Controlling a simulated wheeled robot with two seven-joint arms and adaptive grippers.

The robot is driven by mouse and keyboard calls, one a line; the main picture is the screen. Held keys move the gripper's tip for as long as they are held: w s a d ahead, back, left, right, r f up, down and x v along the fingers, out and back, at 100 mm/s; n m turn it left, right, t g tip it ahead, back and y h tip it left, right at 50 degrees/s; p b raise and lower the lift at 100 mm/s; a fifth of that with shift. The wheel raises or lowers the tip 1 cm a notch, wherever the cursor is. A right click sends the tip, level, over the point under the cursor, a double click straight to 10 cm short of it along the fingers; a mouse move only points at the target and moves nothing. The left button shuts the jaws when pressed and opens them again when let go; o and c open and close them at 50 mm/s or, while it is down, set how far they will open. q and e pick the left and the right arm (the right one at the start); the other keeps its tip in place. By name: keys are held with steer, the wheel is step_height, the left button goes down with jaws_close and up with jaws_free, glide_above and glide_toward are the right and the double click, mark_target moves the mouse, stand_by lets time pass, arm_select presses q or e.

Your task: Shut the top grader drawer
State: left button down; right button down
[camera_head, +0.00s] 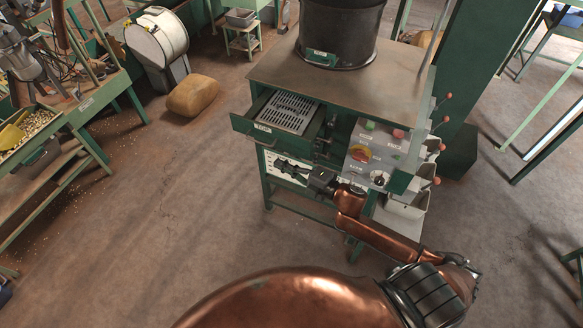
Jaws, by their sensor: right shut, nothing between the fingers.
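The top grader drawer (263,127) has a green front and a slotted metal grate (290,112) inside. It stands pulled out from the left part of the green grader cabinet (345,75), below the cabinet's top. My right gripper (281,165) is shut and empty. In the picture it lies just below the drawer, in front of a white panel with dark marks (270,160), and points left. I cannot tell how far it is from the drawer front. My left gripper is not in view.
A control panel (378,152) with coloured buttons is right of the drawer. A black drum (340,35) stands on the cabinet. Levers with orange knobs (445,119) stick out at its right. A sack (193,96) lies on the floor at left. The floor (165,200) before the cabinet is clear.

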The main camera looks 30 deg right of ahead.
mark_target(287, 136)
steer(key=w+p, duration=0.1)
steer(key=w, duration=0.5)
steer(key=shift+d+f, duration=0.4)
steer(key=shift+f, duration=0.05)
steer(key=shift+w, duration=0.1)
steer(key=w+d+b, duration=0.1)
steer(key=w+d, duration=0.2)
steer(key=d, duration=0.1)
steer(key=w+d+b, duration=0.1)
steer(key=w+d, duration=0.1)
steer(key=d, duration=0.1)
steer(key=shift+w+d+f+b, duration=0.1)
steer(key=shift+w+f+b, duration=0.05)
steer(key=shift+w+b, duration=0.15)
steer(key=shift+r, duration=0.2)
steer(key=shift+d, duration=0.1)
